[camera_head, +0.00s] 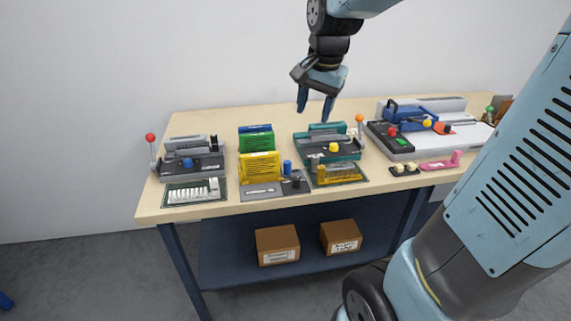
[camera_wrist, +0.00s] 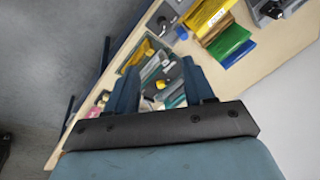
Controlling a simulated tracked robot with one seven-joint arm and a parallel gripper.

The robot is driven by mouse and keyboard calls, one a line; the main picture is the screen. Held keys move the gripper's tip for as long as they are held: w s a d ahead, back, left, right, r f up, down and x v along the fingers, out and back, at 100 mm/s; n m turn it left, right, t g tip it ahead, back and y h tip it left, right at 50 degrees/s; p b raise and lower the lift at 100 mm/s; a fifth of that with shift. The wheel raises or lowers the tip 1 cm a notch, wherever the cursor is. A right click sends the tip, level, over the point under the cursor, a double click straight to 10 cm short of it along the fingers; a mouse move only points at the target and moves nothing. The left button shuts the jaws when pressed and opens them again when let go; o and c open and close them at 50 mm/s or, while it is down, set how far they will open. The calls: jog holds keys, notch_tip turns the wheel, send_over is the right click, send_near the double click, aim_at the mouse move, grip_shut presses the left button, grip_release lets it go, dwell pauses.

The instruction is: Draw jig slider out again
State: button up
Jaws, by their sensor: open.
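A teal jig (camera_head: 311,157) stands near the middle of the table, with a dark top and a yellow knob (camera_head: 334,147). The knob also shows between my fingers in the wrist view (camera_wrist: 160,84). A grey jig (camera_head: 180,145) with a blue knob (camera_head: 187,163) stands at the left. I cannot tell which jig has the slider, or how far any slider is in. My gripper (camera_head: 314,115) is open and empty, pointing down above the teal jig, apart from it. Its fingers also show in the wrist view (camera_wrist: 160,88).
A blue clamp device (camera_head: 405,113) stands further right. Several small parts line the table's front. Two boxes (camera_head: 278,245) sit below.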

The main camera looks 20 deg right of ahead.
jog(key=w+a+f+m+g, duration=0.1)
jog(key=w+f+m, duration=0.35)
jog(key=w, duration=0.35)
jog(key=m+g, duration=0.2)
jog(key=m, duration=0.2)
send_near(287, 162)
notch_tip(287, 162, down, 11)
jog(key=shift+s+a, duration=0.1)
grip_shut()
dwell(0.4)
